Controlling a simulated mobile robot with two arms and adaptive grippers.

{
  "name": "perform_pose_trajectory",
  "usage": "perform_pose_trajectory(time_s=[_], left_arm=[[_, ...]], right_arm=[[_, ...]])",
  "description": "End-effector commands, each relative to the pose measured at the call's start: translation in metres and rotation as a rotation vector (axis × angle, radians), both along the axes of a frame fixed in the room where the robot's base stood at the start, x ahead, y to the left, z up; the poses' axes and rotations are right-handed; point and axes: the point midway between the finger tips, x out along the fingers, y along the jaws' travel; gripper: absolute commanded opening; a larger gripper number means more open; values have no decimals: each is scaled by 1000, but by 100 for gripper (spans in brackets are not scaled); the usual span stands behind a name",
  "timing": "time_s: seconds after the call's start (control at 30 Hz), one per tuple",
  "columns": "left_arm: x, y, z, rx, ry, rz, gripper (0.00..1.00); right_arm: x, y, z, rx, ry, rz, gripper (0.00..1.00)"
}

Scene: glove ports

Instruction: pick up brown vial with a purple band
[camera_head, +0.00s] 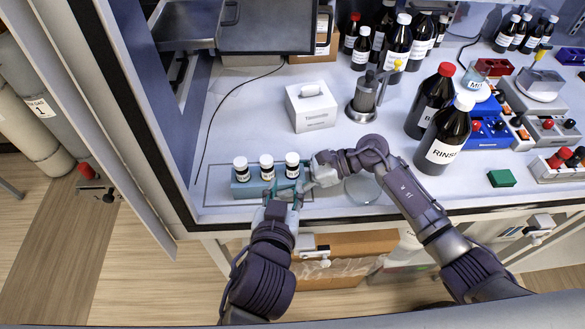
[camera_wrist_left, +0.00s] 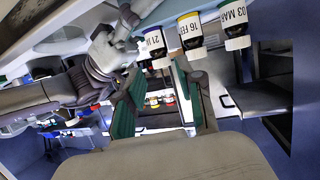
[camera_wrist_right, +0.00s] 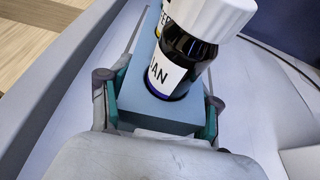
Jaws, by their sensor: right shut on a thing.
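Three brown vials with white caps stand in a row on a blue block (camera_head: 250,187) near the front left of the bench. The vial with a purple-blue band (camera_wrist_right: 178,66) at its base reads "JAN" in the right wrist view; it is the right-hand vial (camera_head: 292,166) in the head view and shows in the left wrist view (camera_wrist_left: 154,42). The others have yellow (camera_wrist_left: 190,32) and green (camera_wrist_left: 234,22) bands. My right gripper (camera_wrist_right: 160,112) is shut on the end of the blue block, below this vial. My left gripper (camera_wrist_left: 165,105) is open and empty, in front of the block.
A white tissue box (camera_head: 312,108) and a metal canister (camera_head: 364,96) stand behind. Large brown bottles (camera_head: 443,135) stand to the right. A clear round dish (camera_head: 362,190) lies beside the right forearm. The cabinet's side frame is close on the left.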

Motion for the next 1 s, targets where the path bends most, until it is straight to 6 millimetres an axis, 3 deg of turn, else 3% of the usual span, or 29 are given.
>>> perform_pose_trajectory(time_s=[0.1, 0.4, 0.7, 1.0], left_arm=[[22, -4, -7, 3, -4, 0, 37], [46, -10, -17, 2, -1, -2, 37], [84, -19, -29, 3, -1, -2, 37], [89, -20, -31, 0, 1, -2, 37]], right_arm=[[0, 0, 0, 0, 0, 0, 28], [0, 0, 0, 0, 0, 0, 28], [0, 0, 0, 0, 0, 0, 28], [0, 0, 0, -1, 1, 0, 28]])
